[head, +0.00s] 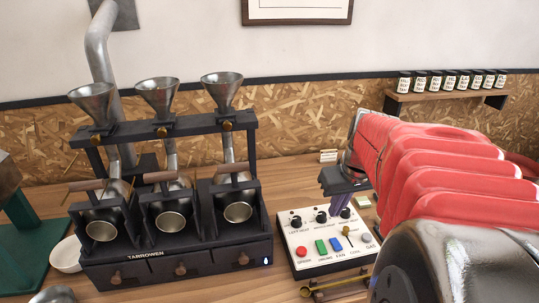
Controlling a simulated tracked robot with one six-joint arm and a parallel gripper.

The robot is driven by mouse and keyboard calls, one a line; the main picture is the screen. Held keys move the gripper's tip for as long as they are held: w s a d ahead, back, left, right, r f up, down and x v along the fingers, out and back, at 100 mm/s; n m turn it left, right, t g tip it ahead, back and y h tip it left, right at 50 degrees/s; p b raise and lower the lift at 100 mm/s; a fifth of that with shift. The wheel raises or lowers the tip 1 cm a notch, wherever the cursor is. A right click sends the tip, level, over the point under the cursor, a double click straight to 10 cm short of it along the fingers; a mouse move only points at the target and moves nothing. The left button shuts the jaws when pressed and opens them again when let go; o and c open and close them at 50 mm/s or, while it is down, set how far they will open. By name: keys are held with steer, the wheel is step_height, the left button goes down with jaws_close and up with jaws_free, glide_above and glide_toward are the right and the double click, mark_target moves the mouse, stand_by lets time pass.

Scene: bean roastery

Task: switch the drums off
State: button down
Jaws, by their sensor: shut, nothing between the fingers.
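The white control box (328,240) stands on the bench right of the roaster. It has black knobs along its back row. In front are a red button (302,251), a green switch (321,246), a blue switch (336,243), a small brass-coloured lever (348,232) and a grey button (366,238). The small labels are hard to read; one seems to say FAN. The three-drum sample roaster (178,255) stands to the left. My gripper (344,190) is shut and empty, above the back right of the box, near the right knobs. Contact cannot be told.
A brass scoop-like tool (318,291) lies at the box's front edge. A white bowl (67,255) and a green stand (28,245) are at the left. A shelf of small jars (445,95) hangs at the back right. My red-sleeved arm hides the bench at the right.

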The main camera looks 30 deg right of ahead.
steer(key=s+v, duration=0.1)
steer(key=v, duration=1)
steer(key=shift+a+f, duration=0.1)
steer(key=shift+f, duration=0.1)
steer(key=a+f+n+t, duration=0.1)
steer(key=a+f, duration=0.3)
steer(key=a, duration=0.8)
steer(key=s+a+f+n+t+y, duration=0.1)
steer(key=a+f, duration=0.4)
steer(key=a, duration=0.7)
steer(key=shift+s+a+n, duration=0.25)
steer(key=shift+n, duration=0.25)
